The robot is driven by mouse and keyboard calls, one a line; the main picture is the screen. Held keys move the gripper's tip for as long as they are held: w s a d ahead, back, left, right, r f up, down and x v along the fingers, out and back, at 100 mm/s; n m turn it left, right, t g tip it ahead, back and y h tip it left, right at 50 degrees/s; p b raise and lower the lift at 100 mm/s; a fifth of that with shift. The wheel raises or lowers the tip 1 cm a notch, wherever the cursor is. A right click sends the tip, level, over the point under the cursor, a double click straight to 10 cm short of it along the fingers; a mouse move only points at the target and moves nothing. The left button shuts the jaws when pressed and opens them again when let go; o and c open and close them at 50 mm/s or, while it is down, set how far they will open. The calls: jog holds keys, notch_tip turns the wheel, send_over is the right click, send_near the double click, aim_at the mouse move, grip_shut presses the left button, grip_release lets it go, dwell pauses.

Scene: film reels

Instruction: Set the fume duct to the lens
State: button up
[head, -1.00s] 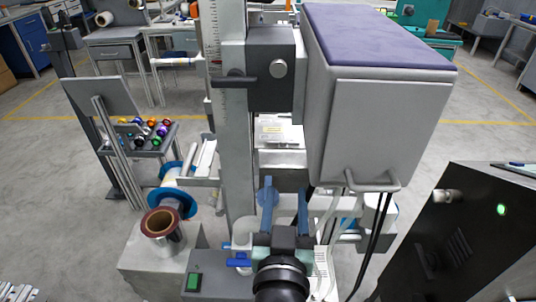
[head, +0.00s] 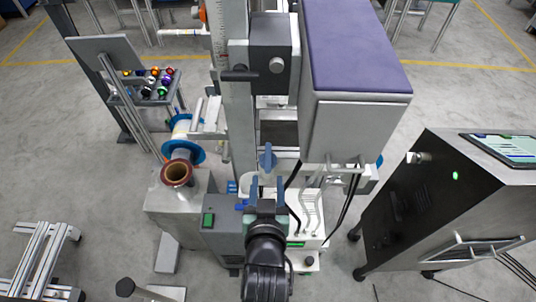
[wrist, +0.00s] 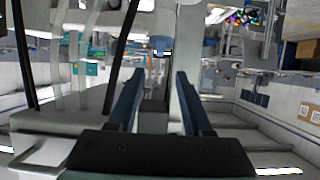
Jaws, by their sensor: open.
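My gripper (head: 268,165) is in front of the tall grey column, low in the middle of the head view. Its blue fingers also show in the wrist view (wrist: 158,78), spread apart with nothing held between them. A large grey box with a purple top (head: 352,110) hangs to the right of the column. A black block with a round knob (head: 270,55) is clamped on the column (head: 238,100). Pale looped hoses (head: 318,200) hang below the box. I cannot tell for sure which part is the fume duct, and I cannot make out the lens.
A brown-rimmed reel core (head: 177,173) and blue-flanged reels (head: 182,150) stand left of the column. A dark cabinet with a green light (head: 440,205) stands at the right. A rack of coloured caps (head: 150,85) is at the upper left.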

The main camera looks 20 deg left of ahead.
aim_at(268, 157)
jog(key=x, duration=1)
jog(key=shift+p, duration=0.35)
jog(key=shift+s, duration=0.1)
grip_shut()
dwell(0.8)
